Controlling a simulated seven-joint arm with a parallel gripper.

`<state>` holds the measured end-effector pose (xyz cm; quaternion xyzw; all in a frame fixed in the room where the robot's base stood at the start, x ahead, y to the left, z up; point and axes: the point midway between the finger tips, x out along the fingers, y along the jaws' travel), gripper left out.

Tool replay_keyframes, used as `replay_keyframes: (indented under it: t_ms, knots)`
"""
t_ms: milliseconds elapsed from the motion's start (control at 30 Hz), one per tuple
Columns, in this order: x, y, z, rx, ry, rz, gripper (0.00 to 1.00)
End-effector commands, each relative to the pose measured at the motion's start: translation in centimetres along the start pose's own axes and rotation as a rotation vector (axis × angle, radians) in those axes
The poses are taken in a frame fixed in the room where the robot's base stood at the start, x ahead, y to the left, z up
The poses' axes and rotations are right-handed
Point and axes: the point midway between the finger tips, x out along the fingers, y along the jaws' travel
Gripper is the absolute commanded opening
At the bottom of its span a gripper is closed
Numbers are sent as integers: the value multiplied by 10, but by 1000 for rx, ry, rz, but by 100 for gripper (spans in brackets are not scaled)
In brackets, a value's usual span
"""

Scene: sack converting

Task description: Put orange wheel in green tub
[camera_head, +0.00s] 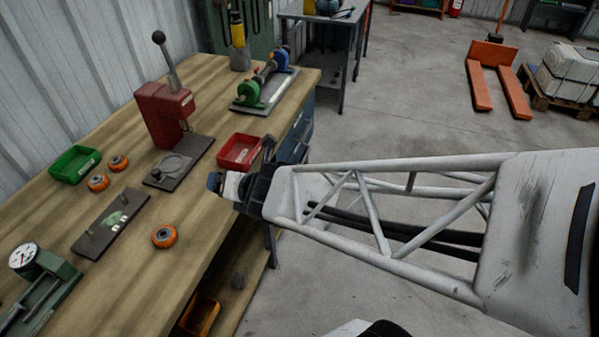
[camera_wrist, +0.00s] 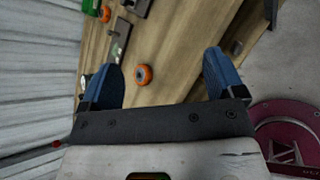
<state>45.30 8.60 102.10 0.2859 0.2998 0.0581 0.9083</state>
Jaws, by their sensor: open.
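Several orange wheels with dark hubs lie on the wooden bench. One orange wheel (camera_head: 164,236) lies alone near the bench's front edge. Two more, an orange wheel (camera_head: 98,183) and an orange wheel (camera_head: 118,162), lie beside the green tub (camera_head: 75,165), which stands at the left by the wall. The tub's visible inside looks empty. My gripper (camera_head: 213,182) is over the bench's front edge, right of and apart from the lone wheel. In the wrist view my gripper (camera_wrist: 167,75) is open, with blue fingers spread and nothing held. An orange wheel (camera_wrist: 143,75) shows beyond and between them.
A red tub (camera_head: 240,152) stands near the front edge. A red lever press (camera_head: 165,110) stands behind it. A dark plate (camera_head: 110,222) lies between the wheels. A green gauge fixture (camera_head: 38,285) is at the near left. The bench (camera_head: 135,285) is bare around the lone wheel.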

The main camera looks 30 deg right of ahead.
Motion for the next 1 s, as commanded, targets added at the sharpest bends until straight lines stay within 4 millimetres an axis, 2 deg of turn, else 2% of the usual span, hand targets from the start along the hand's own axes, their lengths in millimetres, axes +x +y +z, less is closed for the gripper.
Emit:
replay_keyframes:
  t_ms: [33,200,433,700,1000]
  knots:
    - [-7,-4,11,106,-16,-47,88]
    - [-33,-18,37,500,-79,-198,88]
    - [-73,-33,58,1039,-188,-378,88]
    - [-123,-40,61,1665,-345,-575,88]
    - [-174,-30,50,2277,-541,-797,88]
